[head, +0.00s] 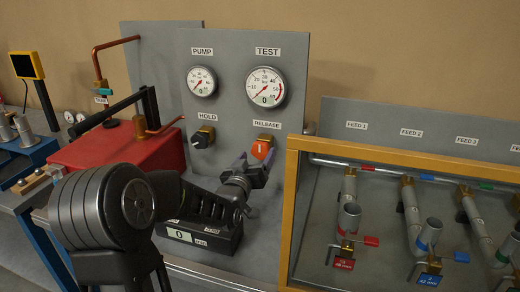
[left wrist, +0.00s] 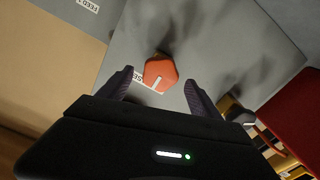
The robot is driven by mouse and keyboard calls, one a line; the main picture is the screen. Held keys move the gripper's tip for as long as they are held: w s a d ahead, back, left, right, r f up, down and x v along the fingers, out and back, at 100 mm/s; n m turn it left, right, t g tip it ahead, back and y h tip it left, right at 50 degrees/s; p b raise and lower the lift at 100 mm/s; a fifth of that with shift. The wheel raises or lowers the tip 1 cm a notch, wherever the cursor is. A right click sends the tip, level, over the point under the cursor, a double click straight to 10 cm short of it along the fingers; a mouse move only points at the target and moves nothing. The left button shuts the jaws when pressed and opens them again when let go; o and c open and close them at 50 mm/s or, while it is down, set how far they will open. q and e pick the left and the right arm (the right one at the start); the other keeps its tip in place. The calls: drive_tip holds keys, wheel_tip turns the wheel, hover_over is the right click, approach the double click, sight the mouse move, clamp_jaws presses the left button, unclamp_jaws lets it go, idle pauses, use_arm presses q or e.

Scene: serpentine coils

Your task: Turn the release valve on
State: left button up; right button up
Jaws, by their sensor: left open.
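The release valve has an orange-red knob (head: 262,149) with a white pointer line. It sits on the grey panel (head: 228,70) below the RELEASE label, at the right of the panel. My left gripper (head: 258,164) is at the knob, its fingers reaching up from the lower left. In the left wrist view the knob (left wrist: 160,74) lies between the two open fingers (left wrist: 158,88), near their tips, with gaps visible on both sides. I cannot tell how deep the knob is between them. My right gripper is not in view.
A black HOLD knob (head: 202,138) is left of the release valve. PUMP (head: 202,81) and TEST (head: 265,87) gauges sit above, both reading near zero. A red tank (head: 115,150) stands left. A yellow-framed case (head: 292,200) with pipes stands close at right.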

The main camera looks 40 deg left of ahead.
sight(259, 152)
use_arm(q)
drive_tip(key=shift+p+x, duration=0.3)
drive_tip(key=shift+x, duration=1.55)
drive_tip(key=c, duration=1.4)
